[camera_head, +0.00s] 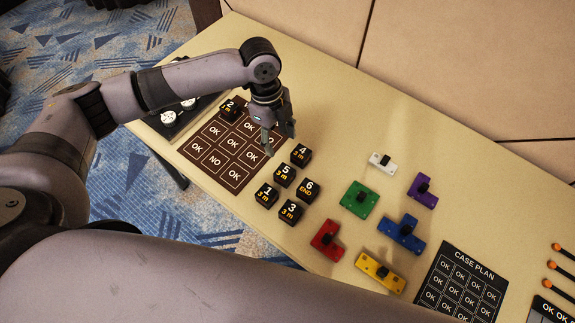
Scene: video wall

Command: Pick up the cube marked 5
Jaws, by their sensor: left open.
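The black cube marked 5 (285,174) sits on the table in a small group of cubes. It has the cube marked 4 (301,155) above it, 6 (307,191) to its right, 1 (266,195) at lower left and 3 (291,212) below. The cube marked 2 (231,110) stands apart, at the top left of the brown OK/NO board. My left gripper (269,148) is open and empty, pointing down over the board's right edge, to the upper left of cube 5. My right gripper is not in view.
The brown board (239,182) lies left of the cubes. Coloured blocks with black knobs, such as the green one (359,199) and red one (327,240), lie to the right. A black case plan board (433,274) is at lower right. Matchlike sticks (557,247) lie at the right edge.

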